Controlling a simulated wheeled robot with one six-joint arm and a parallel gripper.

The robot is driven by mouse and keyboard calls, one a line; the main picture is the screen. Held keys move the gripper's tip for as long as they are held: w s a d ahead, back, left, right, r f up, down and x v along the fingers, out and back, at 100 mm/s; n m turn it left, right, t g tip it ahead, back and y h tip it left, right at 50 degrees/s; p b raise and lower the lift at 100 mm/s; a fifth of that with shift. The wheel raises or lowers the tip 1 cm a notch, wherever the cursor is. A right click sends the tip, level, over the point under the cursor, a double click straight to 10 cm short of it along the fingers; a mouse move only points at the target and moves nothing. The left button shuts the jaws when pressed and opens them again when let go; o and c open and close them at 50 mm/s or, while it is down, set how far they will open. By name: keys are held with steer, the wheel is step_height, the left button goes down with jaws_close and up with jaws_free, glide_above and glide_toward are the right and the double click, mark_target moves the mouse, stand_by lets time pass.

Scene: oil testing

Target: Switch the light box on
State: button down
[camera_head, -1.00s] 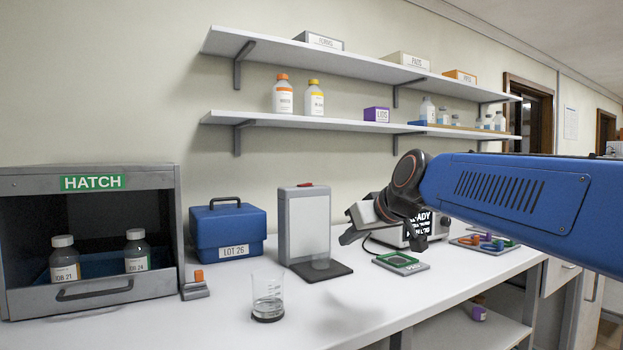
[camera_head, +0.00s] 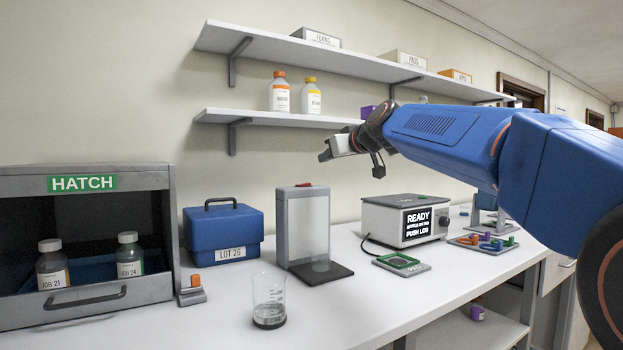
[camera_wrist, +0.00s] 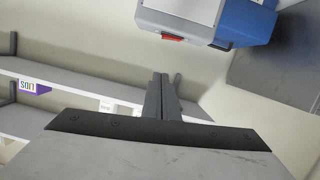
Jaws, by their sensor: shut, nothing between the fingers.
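The light box (camera_head: 309,228) is an upright grey-framed pale panel on a dark foot, standing on the white bench. A small red switch (camera_head: 303,185) sits on its top edge. The panel looks dull and unlit. In the wrist view, the light box (camera_wrist: 185,10) shows upside down at the top, with its red switch (camera_wrist: 172,38) in sight. My gripper (camera_head: 325,156) is above and slightly right of the light box, apart from it. Its fingers (camera_wrist: 161,85) are together, with nothing between them.
A blue LOT 26 case (camera_head: 222,233) stands left of the light box, and a beaker (camera_head: 269,302) in front. A device with a READY screen (camera_head: 405,218) stands to the right. The lower shelf (camera_head: 275,117) runs along the wall above, close to my gripper.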

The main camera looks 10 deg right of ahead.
steer(key=x, duration=1)
step_height(320, 180, down, 3)
steer(key=shift+d+r, duration=0.2)
steer(key=shift+f, duration=0.7)
steer(key=shift+w+d+f+m, duration=0.1)
steer(key=shift+f+m, duration=0.2)
steer(key=shift+r, duration=0.1)
